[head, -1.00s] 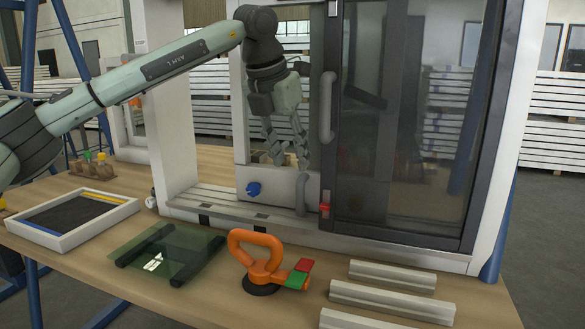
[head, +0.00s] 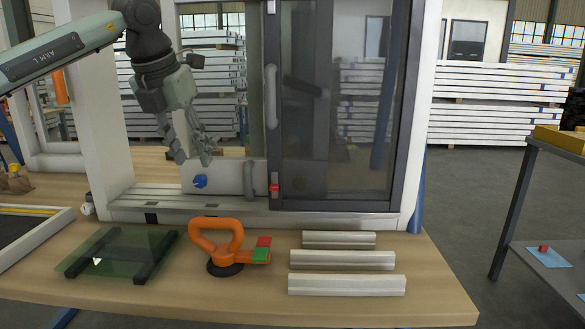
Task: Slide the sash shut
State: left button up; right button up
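The sash (head: 340,130) is a dark-framed glass panel that fills the right part of the white frame (head: 96,120). The left part of the frame is open. A grey vertical handle (head: 271,97) is on the sash's left stile. A red piece (head: 274,187) sits low on that stile. A blue knob (head: 200,181) and a grey upright bar (head: 249,179) show low in the opening. My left gripper (head: 193,158) hangs in front of the opening, left of the handle and apart from it. Its fingers are spread and empty. My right gripper is out of view.
On the bench in front lie an orange suction lifter (head: 216,235), a green glass pane (head: 105,248) on dark bars and several pale profiles (head: 342,259). A white-rimmed tray (head: 40,237) is at the left. A dark shelf (head: 545,265) stands at the right, beyond open floor.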

aim_at(249, 177)
jog(key=k+j, duration=0.25)
jog(key=j, duration=0.2)
jog(key=k+j, duration=0.55)
jog(key=j, duration=0.3)
